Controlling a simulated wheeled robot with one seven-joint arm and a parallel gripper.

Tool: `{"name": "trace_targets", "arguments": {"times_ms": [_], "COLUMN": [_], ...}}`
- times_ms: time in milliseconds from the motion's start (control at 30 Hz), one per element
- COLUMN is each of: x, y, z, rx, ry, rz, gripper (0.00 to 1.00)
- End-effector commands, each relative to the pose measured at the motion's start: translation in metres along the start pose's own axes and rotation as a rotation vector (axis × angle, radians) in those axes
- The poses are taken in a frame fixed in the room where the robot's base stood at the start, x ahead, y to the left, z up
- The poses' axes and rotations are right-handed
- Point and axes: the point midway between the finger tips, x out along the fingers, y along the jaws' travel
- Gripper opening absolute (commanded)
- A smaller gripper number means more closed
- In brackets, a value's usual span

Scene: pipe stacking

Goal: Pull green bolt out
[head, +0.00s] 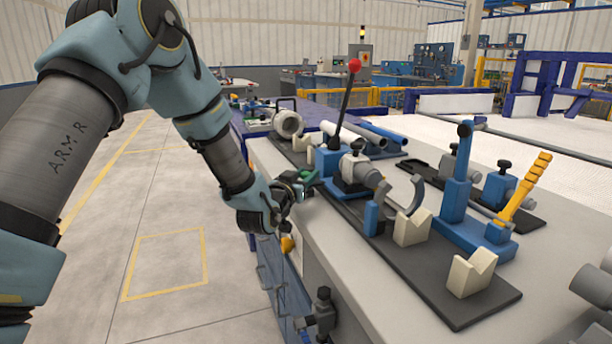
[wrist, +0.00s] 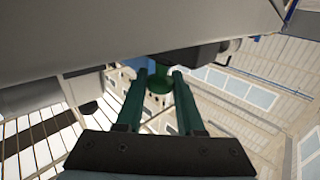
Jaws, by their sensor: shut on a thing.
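The green bolt (wrist: 159,80) shows in the wrist view between the tips of my gripper's two dark green fingers. My gripper (wrist: 158,92) is shut on it. Above the bolt is a dark fixture part; how far the bolt sits in it cannot be told. In the head view my gripper (head: 298,184) is at the left edge of the bench, beside the blue clamp fixture. Green shows there at the fingers, but bolt and fingertips are hard to tell apart.
The blue clamp (head: 327,160) with a red-knobbed lever (head: 354,66) stands close right of my gripper. Cream V-blocks (head: 472,272) sit on the dark base plate (head: 450,304). A yellow-handled clamp (head: 524,187) is farther right. Pipes (head: 385,134) lie behind. The floor left of the bench is clear.

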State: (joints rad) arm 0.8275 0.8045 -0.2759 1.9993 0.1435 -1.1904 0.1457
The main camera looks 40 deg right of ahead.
Motion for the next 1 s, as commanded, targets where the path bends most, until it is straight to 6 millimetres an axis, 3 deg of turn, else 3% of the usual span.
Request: {"name": "trace_targets", "arguments": {"times_ms": [667,1000], "x": [0.000,-0.021], "y": [-0.001,-0.022], "z": [0.000,0.001], "rx": [0.000,0.000], "ry": [0.000,0.000], "rz": [0.000,-0.002], "gripper": [0.00,0.00]}}
